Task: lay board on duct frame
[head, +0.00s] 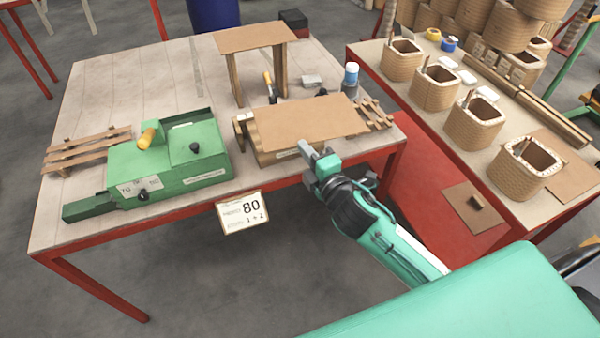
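A flat brown board (310,122) lies over a low wooden frame (242,128) near the front right of the table. The board covers most of that frame; its left end and front side show. A second brown board (255,38) lies on top of an upright stand with wooden legs (281,72) behind it. My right gripper (317,158) is at the front edge of the nearer board, just past the table's front edge. Whether its fingers touch the board or are closed is not clear. My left gripper is not in view.
A green machine (190,152) stands at the left of the table (75,210), with slatted wood (88,150) beside it. A bottle (350,78) and small tools stand behind the nearer board.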

